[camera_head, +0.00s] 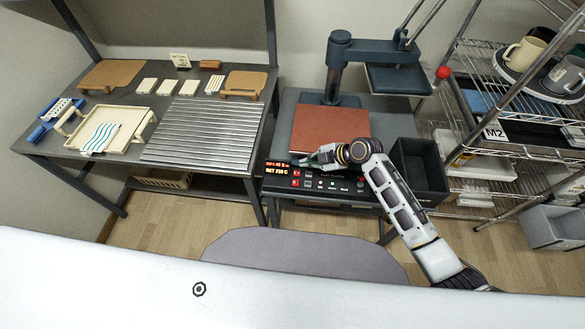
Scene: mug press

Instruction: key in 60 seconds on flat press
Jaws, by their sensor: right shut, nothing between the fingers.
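The flat press stands in the middle right, with a brown-red pad (330,131) on its bed and its dark upper plate (397,79) swung out to the right. Its control panel (318,181) is at the front edge, with a lit red and orange display (278,168) at the left that appears to read a set temperature; the time digits are too small to read surely. My right gripper (304,162) is shut and empty, over the panel's upper edge just right of the display. I cannot tell whether it touches a button. My left gripper is out of view.
A steel table at the left holds a cream tray (142,131), a ribbed metal surface (203,132), and brown boards (111,74). A black bin (420,170) sits right of the press, close to my right arm. A wire rack (505,148) with mugs (524,54) stands at far right.

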